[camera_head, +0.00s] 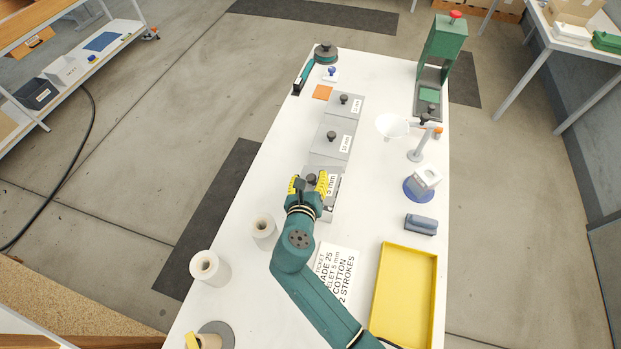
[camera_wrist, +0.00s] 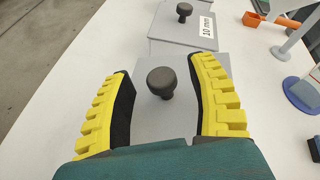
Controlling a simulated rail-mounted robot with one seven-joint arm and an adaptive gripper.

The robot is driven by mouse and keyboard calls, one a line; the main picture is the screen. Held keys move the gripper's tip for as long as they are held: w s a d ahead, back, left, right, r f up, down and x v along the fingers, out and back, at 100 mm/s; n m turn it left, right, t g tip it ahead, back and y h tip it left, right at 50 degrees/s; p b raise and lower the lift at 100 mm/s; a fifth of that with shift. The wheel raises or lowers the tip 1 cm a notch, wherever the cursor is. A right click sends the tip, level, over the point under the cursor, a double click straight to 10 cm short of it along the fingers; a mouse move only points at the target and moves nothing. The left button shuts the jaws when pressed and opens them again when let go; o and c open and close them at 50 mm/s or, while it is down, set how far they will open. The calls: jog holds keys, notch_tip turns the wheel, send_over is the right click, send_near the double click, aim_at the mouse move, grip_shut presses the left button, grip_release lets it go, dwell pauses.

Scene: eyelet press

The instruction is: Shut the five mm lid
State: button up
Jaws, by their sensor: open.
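A grey lid (camera_wrist: 165,118) with a dark round knob (camera_wrist: 161,82) lies between my fingers in the wrist view. In the head view this lid is the nearest in a row of grey lidded boxes; its label (camera_head: 332,184) ends in "mm", but the digit is hard to read. My gripper (camera_head: 308,184) is open, with one yellow finger on each side of the knob and gaps showing in the wrist view (camera_wrist: 160,68). The grey box (camera_head: 328,213) under the lid is partly hidden by my wrist, and I cannot tell how the lid sits on it.
The 10 mm lid (camera_wrist: 184,26) lies just beyond, with another lidded box (camera_head: 345,104) farther back. A funnel stand (camera_head: 416,154), a blue-based item (camera_head: 420,186) and a yellow tray (camera_head: 404,300) are to the right. White rolls (camera_head: 207,268) stand front left.

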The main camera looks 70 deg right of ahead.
jog(key=shift+w+d+f, duration=0.1)
jog(key=shift+d+f, duration=0.15)
jog(key=shift+d, duration=0.25)
grip_shut()
